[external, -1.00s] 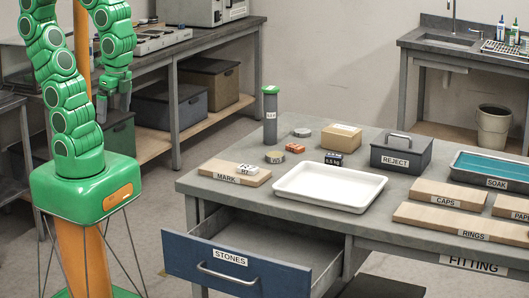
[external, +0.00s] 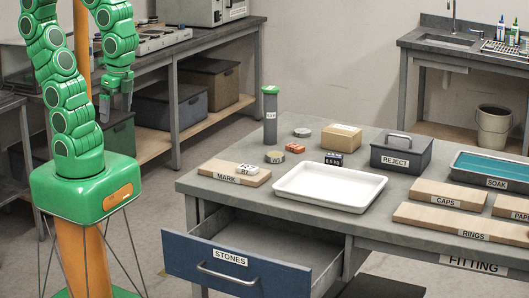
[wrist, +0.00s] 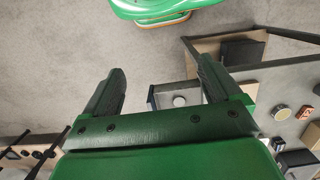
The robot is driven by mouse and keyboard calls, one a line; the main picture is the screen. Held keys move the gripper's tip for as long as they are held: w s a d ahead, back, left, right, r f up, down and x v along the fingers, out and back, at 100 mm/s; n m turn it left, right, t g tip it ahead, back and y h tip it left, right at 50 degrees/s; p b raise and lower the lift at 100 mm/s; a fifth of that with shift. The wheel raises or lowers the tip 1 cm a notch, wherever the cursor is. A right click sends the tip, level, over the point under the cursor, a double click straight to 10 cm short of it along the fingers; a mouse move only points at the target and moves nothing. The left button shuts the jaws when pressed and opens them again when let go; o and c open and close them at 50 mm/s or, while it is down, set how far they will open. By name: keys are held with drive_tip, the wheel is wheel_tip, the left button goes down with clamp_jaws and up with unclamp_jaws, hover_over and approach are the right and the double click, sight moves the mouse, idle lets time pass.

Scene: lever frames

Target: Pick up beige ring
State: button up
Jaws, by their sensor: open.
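I cannot make out a clear beige ring in either view. A small round tan piece (external: 275,157) with a label on its side lies on the table behind the MARK board; I cannot tell whether it has a hole. A grey round piece (external: 302,132) lies farther back. My gripper (external: 116,106) hangs well left of the table, high and away from these pieces. In the wrist view my gripper (wrist: 160,70) is open, with nothing between its fingers.
The table holds a white tray (external: 330,203), a MARK board (external: 220,175), a REJECT box (external: 401,158), a green-capped tube (external: 270,120), a cardboard box (external: 341,137) and a RINGS board (external: 415,216) with nothing on it. The STONES drawer (external: 235,265) stands open at the front.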

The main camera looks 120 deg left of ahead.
drive_tip(key=w+a, duration=0.5)
drive_tip(key=w, duration=0.6)
drive_tip(key=m+t, duration=0.2)
approach(275, 154)
drive_tip(key=shift+d+f, duration=0.25)
drive_tip(key=shift+d, duration=0.25)
drive_tip(key=shift+w+a+f, duration=0.1)
drive_tip(key=shift+a+f, duration=0.2)
drive_tip(key=shift+a, duration=0.15)
drive_tip(key=shift+a+f, duration=0.15)
drive_tip(key=shift+f, duration=3.7)
drive_tip(key=c, duration=1.3)
drive_tip(key=shift+o, duration=0.2)
drive_tip(key=shift+r, duration=0.1)
